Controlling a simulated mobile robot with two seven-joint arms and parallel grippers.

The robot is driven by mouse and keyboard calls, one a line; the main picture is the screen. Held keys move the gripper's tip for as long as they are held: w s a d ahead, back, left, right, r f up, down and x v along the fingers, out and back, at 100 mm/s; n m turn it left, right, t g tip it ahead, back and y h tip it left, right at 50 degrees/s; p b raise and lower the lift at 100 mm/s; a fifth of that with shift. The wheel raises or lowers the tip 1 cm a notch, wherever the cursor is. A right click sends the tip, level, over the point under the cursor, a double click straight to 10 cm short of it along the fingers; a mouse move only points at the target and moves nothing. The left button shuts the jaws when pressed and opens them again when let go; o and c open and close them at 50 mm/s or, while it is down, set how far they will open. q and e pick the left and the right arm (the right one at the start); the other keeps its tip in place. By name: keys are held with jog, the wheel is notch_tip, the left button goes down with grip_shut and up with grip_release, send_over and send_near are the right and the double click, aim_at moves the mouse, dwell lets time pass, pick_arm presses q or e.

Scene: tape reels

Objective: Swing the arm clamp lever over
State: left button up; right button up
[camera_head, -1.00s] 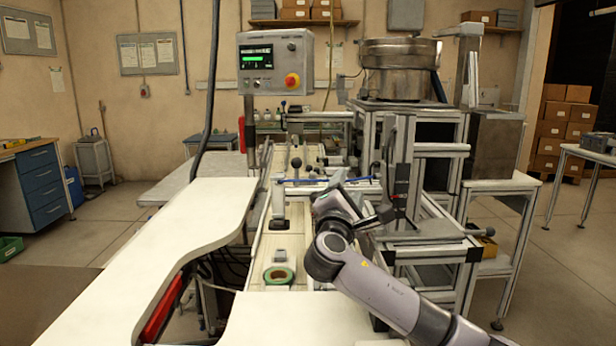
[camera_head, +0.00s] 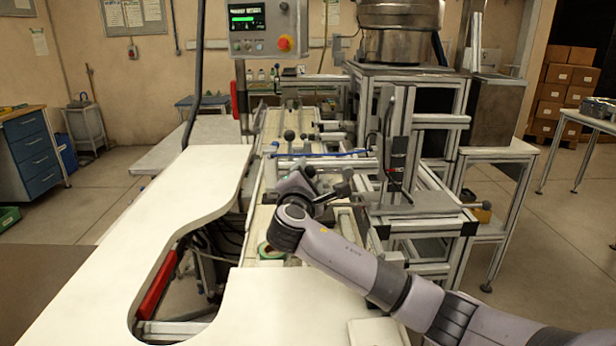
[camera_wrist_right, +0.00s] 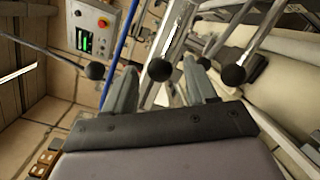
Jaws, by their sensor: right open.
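My right gripper (camera_head: 338,188) reaches in from the right over the line, its fingertips small and partly hidden by my own wrist. In the right wrist view its jaws (camera_wrist_right: 160,68) are open. A metal lever with a black ball knob (camera_wrist_right: 160,70) appears between the two fingers; I cannot tell whether they touch it. Another black knob (camera_wrist_right: 96,70) is left of the fingers and a further one (camera_wrist_right: 233,75) right of them. Which knob belongs to the arm clamp is not clear in the head view. My left gripper is out of view.
A blue hose (camera_head: 320,154) crosses behind my gripper. A metal frame (camera_head: 400,165) stands close on the right. The white curved table (camera_head: 170,215) at left is clear.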

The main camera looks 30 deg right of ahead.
jog(key=shift+w+d, duration=0.1)
jog(key=shift+w, duration=0.05)
grip_shut()
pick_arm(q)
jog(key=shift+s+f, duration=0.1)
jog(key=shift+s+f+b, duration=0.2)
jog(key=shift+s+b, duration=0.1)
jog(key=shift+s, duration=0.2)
pick_arm(e)
jog(key=shift+r, duration=0.2)
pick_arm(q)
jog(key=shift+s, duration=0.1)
